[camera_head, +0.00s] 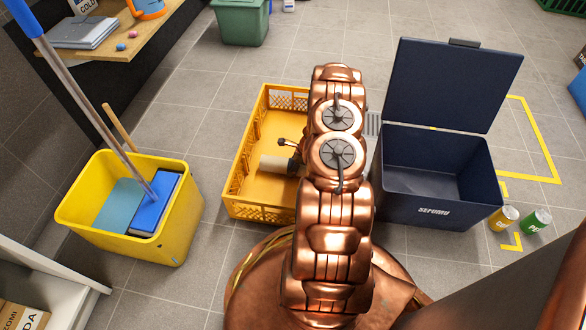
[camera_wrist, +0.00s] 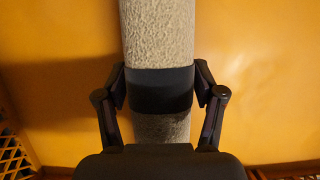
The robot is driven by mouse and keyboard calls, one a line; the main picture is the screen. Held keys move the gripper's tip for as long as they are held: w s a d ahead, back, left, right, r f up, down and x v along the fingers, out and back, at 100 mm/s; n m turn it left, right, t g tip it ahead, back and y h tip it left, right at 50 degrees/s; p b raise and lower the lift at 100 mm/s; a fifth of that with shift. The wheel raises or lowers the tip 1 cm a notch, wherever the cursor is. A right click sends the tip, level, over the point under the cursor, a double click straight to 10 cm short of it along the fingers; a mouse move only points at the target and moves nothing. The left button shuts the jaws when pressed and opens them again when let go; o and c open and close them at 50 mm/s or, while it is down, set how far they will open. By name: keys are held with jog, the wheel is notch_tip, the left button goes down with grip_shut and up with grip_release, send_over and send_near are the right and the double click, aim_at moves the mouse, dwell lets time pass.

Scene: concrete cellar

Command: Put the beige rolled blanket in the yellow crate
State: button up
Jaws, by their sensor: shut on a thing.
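The beige rolled blanket (camera_wrist: 158,35) has a dark band around it. In the wrist view my gripper (camera_wrist: 160,88) is shut on it at the band, with one finger on each side. In the head view the blanket (camera_head: 277,164) shows as a pale roll over the floor of the yellow crate (camera_head: 262,211), inside its walls. My arm hides the right part of the crate and most of my gripper (camera_head: 290,146). The crate's yellow floor fills the background of the wrist view. I cannot tell whether the blanket touches that floor.
A green bin (camera_head: 241,22) and a wooden table (camera_head: 128,42) are farther back.

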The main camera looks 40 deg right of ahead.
jog(key=shift+f, duration=0.2)
jog(key=o, duration=1.5)
jog(key=shift+c, duration=0.2)
